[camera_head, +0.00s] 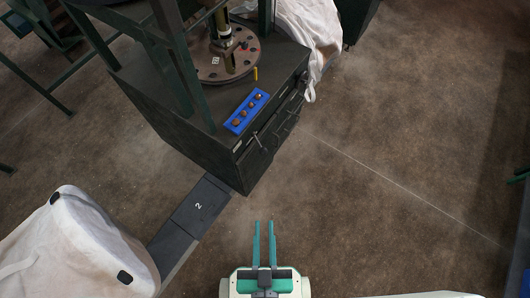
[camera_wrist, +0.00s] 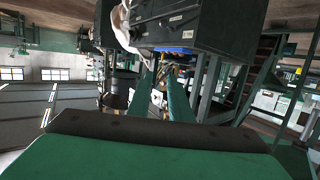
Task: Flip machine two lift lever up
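The machine (camera_head: 165,110) is a dark green cabinet at the upper left of the head view, beside a dark floor plate (camera_head: 198,207) marked 2. A small light lever (camera_head: 256,139) sticks out at its front edge, near a blue panel (camera_head: 247,111) with several knobs. A short yellow handle (camera_head: 254,73) stands on top. I cannot tell which of these is the lift lever, nor its position. My gripper (camera_head: 264,225) has two teal fingers, apart and empty, over the floor below the cabinet's front corner.
A white bag (camera_head: 65,245) stands at the lower left, and another white bag (camera_head: 308,25) hangs behind the machine. A round flange plate (camera_head: 215,68) sits on the cabinet top. Green frame posts rise around it. The brown floor (camera_head: 400,150) to the right is mostly clear.

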